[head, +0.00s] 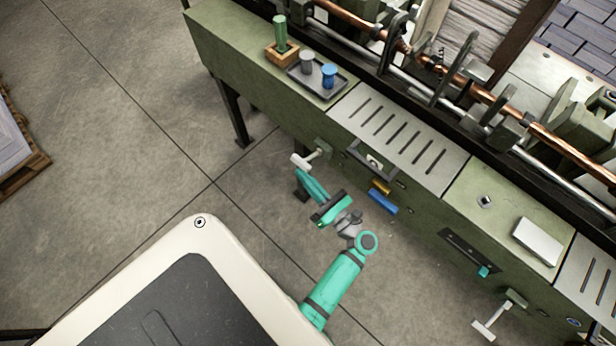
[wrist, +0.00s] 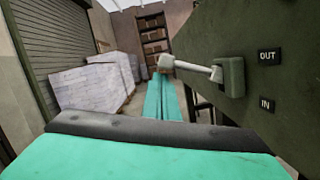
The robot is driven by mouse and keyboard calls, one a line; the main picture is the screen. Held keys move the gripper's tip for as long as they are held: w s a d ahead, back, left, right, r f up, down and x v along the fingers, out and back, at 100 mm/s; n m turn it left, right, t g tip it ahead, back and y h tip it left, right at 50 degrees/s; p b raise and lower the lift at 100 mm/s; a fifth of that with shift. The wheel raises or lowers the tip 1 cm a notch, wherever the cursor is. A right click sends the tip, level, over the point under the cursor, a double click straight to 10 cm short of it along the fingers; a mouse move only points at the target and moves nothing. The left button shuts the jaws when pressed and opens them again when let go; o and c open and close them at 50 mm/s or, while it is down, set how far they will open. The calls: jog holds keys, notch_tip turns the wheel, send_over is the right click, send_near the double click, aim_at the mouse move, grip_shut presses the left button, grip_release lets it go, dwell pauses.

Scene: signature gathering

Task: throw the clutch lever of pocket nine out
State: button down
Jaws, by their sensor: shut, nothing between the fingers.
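A pale clutch lever (head: 302,160) sticks out from the green machine's front, at the left of the slotted plate. In the wrist view the lever (wrist: 192,67) has a thick light knob at its free end and a grey-green mount on the panel. An OUT label (wrist: 267,57) and an IN label (wrist: 267,104) sit beside the mount, one above the other. I cannot read a pocket number. My gripper (head: 306,180) is shut and empty, its teal fingers by the lever's knob. In the wrist view the fingers (wrist: 164,84) reach just below the knob; I cannot tell whether they touch.
A second pale lever (head: 490,325) stands out farther right along the machine. A blue block (head: 382,202) and a dark handle (head: 372,162) project from the front near my arm. A tray (head: 318,78) with cups lies on top. The floor left of the machine is open.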

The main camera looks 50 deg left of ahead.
jog(key=s+d+f, duration=0.2)
jog(key=d+f, duration=0.3)
jog(key=d, duration=0.5)
jog(key=shift+s, duration=0.1)
dwell(0.3)
